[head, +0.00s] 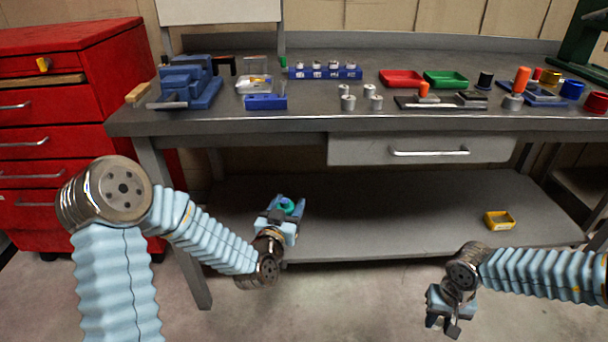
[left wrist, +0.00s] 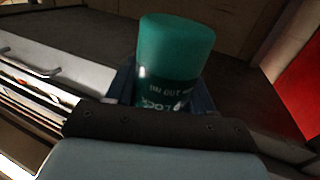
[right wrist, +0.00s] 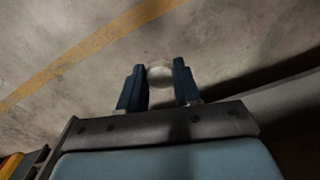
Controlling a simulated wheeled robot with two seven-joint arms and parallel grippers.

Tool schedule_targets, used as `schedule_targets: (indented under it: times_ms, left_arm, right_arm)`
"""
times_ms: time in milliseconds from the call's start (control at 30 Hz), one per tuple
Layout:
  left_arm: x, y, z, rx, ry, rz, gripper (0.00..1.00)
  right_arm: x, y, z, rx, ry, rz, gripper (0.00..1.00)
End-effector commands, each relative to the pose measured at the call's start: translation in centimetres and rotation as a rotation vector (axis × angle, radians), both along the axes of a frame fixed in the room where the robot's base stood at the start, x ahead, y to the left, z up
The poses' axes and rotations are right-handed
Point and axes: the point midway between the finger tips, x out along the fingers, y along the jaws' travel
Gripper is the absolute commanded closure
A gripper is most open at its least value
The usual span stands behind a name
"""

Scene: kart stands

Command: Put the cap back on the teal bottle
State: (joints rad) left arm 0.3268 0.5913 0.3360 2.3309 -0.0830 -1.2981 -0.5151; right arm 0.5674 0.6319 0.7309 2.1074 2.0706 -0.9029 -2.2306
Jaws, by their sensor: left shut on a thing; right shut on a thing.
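My left gripper (head: 284,212) is shut on the teal bottle (head: 288,204), held in front of the lower shelf. In the left wrist view the bottle (left wrist: 175,60) has a smooth teal end and a darker label band whose lettering appears upside down. Its lower part is hidden behind the gripper. My right gripper (head: 443,316) is low at the right, well apart from the bottle. In the right wrist view a small round whitish thing, seemingly the cap (right wrist: 160,75), sits between its two blue fingers. The cap cannot be made out in the head view.
The workbench (head: 300,118) carries a blue vise (head: 188,82), a red tray (head: 401,78), a green tray (head: 446,79) and several small parts. A yellow bin (head: 499,220) sits on the lower shelf (head: 390,215). A red drawer cabinet (head: 70,120) stands left. Floor between my grippers is clear.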

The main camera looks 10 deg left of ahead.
Motion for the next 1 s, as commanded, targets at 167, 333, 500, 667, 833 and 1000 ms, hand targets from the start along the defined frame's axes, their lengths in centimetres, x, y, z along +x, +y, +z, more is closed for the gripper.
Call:
schedule_targets:
  times_ms: [167,333,500,667,833,1000]
  left_arm:
    - [-1.6,-3.0,-2.9,-0.003,0.006,-0.131,1.0]
    - [-3.5,-6.6,-6.2,-0.003,0.006,-0.288,1.0]
    - [-5.3,-10.1,-9.3,-0.004,0.006,-0.443,1.0]
    - [-6.7,-12.7,-11.7,-0.004,0.004,-0.561,1.0]
    - [-7.5,-14.3,-13.1,-0.003,0.002,-0.635,1.0]
    - [-7.8,-14.9,-13.6,-0.003,0.002,-0.661,1.0]
  right_arm:
    - [0.0,0.0,0.0,0.0,0.0,0.0,1.0]
    - [0.0,0.0,0.0,0.0,0.0,0.0,1.0]
    - [0.0,0.0,0.0,0.0,0.0,0.0,1.0]
    - [0.0,0.0,0.0,0.0,0.0,0.0,1.0]
    - [0.0,0.0,0.0,0.0,0.0,0.0,1.0]
    - [0.0,0.0,0.0,0.0,0.0,0.0,1.0]
